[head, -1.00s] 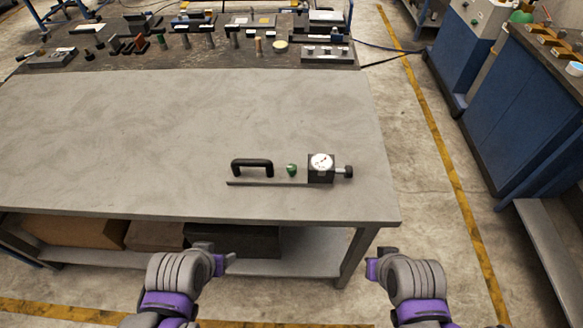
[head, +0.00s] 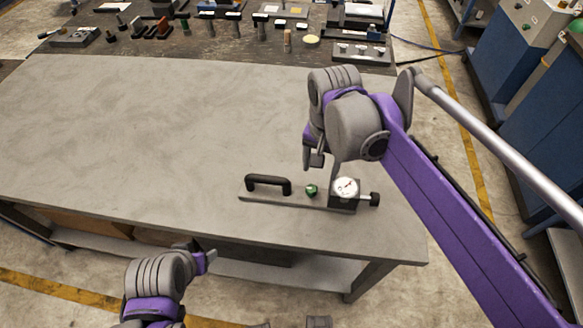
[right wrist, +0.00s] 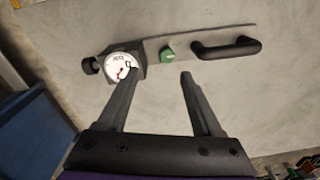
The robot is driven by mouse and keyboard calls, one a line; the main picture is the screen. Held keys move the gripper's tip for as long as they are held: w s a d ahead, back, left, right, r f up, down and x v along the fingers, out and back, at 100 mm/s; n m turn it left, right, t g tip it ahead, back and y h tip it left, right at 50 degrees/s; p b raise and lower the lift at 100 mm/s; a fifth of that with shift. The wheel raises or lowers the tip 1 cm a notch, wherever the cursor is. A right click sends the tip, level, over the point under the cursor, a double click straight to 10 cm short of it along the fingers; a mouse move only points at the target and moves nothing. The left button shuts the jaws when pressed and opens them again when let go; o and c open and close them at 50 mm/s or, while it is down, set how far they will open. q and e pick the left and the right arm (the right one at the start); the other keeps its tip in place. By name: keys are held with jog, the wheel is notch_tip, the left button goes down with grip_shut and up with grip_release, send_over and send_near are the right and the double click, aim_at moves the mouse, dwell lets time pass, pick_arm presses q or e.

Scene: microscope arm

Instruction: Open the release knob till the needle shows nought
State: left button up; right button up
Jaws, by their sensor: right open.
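The device lies on the grey bench with a bar plate (head: 285,199), a black handle (head: 267,180), a green knob (head: 311,190), a white-faced dial (head: 345,188) and a black side knob (head: 374,199). The right wrist view shows the green knob (right wrist: 167,55) and dial (right wrist: 121,66); the needle's reading is too small to tell. My right gripper (head: 322,164) is open and empty above the device, near the green knob. Its fingers (right wrist: 158,76) are spread, one overlapping the dial's edge in view. My left gripper (head: 207,258) is in front of the bench; its jaw state is unclear.
The bench top (head: 130,130) is clear around the device. A dark table (head: 215,45) behind carries several small tools and blocks. Blue cabinets (head: 550,105) stand at the right beyond a yellow floor line.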

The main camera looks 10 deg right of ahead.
aim_at(311, 189)
jog(key=f, duration=0.7)
jog(key=w+a+f+b, duration=0.1)
jog(key=f, duration=0.2)
jog(key=shift+w+a+f, duration=0.1)
jog(key=shift+f, duration=0.05)
grip_shut()
